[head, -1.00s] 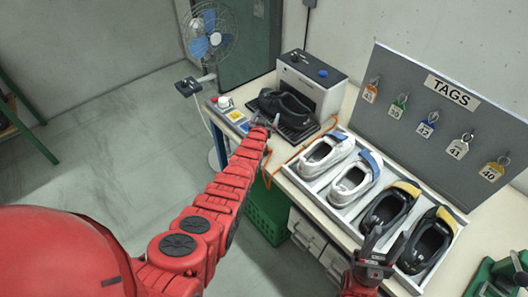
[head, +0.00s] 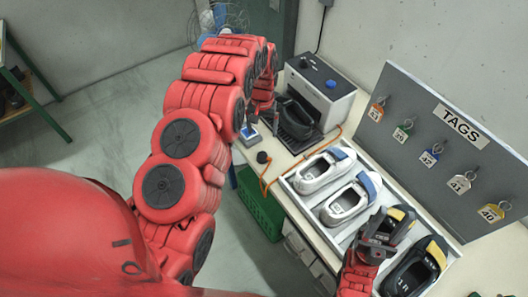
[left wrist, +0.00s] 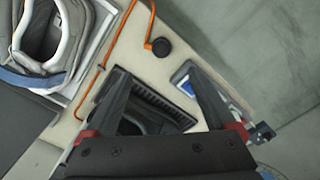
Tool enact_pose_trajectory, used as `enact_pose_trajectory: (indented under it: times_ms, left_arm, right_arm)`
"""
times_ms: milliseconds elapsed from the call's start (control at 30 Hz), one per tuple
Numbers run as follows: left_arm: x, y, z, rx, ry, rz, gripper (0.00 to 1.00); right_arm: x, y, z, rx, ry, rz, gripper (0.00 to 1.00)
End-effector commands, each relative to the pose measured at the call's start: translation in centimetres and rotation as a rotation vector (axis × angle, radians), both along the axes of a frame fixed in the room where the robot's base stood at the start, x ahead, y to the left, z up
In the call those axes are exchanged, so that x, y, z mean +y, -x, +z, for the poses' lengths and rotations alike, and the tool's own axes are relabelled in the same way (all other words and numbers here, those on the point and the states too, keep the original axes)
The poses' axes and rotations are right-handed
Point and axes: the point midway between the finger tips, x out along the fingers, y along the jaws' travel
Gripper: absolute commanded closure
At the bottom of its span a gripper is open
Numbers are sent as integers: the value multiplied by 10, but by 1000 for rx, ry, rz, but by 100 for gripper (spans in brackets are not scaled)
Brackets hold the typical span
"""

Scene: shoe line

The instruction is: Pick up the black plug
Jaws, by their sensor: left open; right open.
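The black plug (head: 262,157) is a small round black piece on the table, left of the shoe tray, by an orange cable. It also shows in the left wrist view (left wrist: 161,47), just beyond my fingertips, with the cable's end beside it. My left gripper (left wrist: 160,78) is open and empty, its two dark fingers apart and pointing toward the plug. In the head view my left arm bends over and the left gripper (head: 262,118) is partly hidden near the machine. My right gripper (head: 378,240) is open, above the black and yellow shoes.
A shoe tray (head: 296,184) holds white and black shoes. A grey machine (head: 330,98) with a dark shoe at its base stands behind the plug. The TAGS board (head: 405,95) is at the right. A green crate (head: 262,212) sits below the table edge.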

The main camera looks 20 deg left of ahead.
Motion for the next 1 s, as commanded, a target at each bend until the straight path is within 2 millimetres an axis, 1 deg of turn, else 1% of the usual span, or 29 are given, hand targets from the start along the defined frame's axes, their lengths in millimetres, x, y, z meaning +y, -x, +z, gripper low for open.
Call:
enact_pose_trajectory:
  times_ms: [100, 167, 233, 400, 500, 667, 733, 1000]
  left_arm:
    - [0, 0, -28, 0, -1, 0, 11]
    - [0, 0, -43, -1, -1, -1, 11]
    - [0, 0, -62, 0, -2, -1, 11]
    - [0, 0, -98, -2, -1, -1, 11]
    - [0, -3, -108, -8, -1, -1, 11]
    - [0, -2, -116, -7, -1, -1, 11]
    - [1, -3, -121, -7, -1, -1, 11]
    - [2, -5, -163, -5, -2, -1, 11]
  right_arm:
    - [0, 0, -3, 0, 0, 0, 54]
    - [0, 0, -4, 0, 0, 0, 54]
    - [0, 0, -9, 0, 0, 0, 54]
    - [0, 0, -19, 0, 0, 0, 54]
    - [0, 0, -24, 0, 0, 0, 54]
    - [0, 0, -26, 0, 0, 0, 54]
    - [0, 0, -29, 0, 0, 0, 54]
    - [0, 0, -57, 0, 0, 0, 54]
